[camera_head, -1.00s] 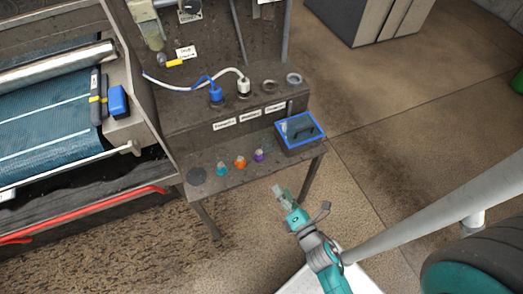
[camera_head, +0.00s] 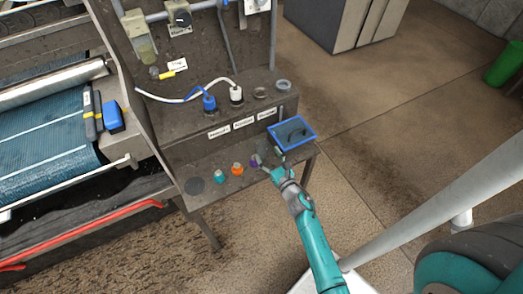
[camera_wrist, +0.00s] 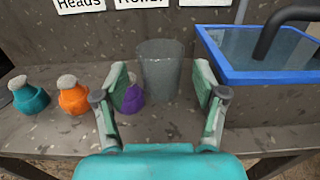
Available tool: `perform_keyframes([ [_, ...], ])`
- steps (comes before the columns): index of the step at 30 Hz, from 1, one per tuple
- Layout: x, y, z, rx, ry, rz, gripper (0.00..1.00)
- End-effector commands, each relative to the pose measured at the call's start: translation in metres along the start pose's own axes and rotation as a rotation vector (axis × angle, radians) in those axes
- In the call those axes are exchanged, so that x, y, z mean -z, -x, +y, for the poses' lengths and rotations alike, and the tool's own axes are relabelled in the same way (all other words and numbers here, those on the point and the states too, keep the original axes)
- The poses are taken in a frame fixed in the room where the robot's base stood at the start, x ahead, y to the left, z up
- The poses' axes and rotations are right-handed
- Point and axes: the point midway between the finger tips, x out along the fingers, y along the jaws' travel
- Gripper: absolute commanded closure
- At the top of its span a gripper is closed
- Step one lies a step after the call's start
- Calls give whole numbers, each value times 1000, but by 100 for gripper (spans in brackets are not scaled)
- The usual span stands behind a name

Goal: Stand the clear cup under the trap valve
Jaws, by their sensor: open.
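The clear cup (camera_wrist: 160,70) stands upright on the lower shelf in the wrist view, a grey see-through tumbler. My gripper (camera_wrist: 161,88) is open, its fingers on either side of the cup in the picture; I cannot tell whether they touch it. In the head view, my gripper (camera_head: 270,164) is over the right part of the lower shelf, and the cup is hard to make out there. The trap valve (camera_head: 162,75) with a yellow handle sits upper left on the panel, below a cloudy clear bowl (camera_head: 146,52).
Teal (camera_wrist: 30,98), orange (camera_wrist: 73,99) and purple (camera_wrist: 133,97) bottles stand left of the cup, the purple one close to the left finger. A blue-rimmed bin (camera_wrist: 235,75) is close on the right. A dark round disc (camera_head: 194,186) lies at the shelf's left end.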

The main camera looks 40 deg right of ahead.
Motion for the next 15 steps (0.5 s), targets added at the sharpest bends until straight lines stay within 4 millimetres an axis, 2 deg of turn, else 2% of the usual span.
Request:
perform_keyframes([
  [4, 0, -10, 0, 0, -1, 0, 29],
  [12, 0, -47, 0, -1, -2, 0, 29],
  [15, 0, -54, 0, 0, -2, 0, 29],
])
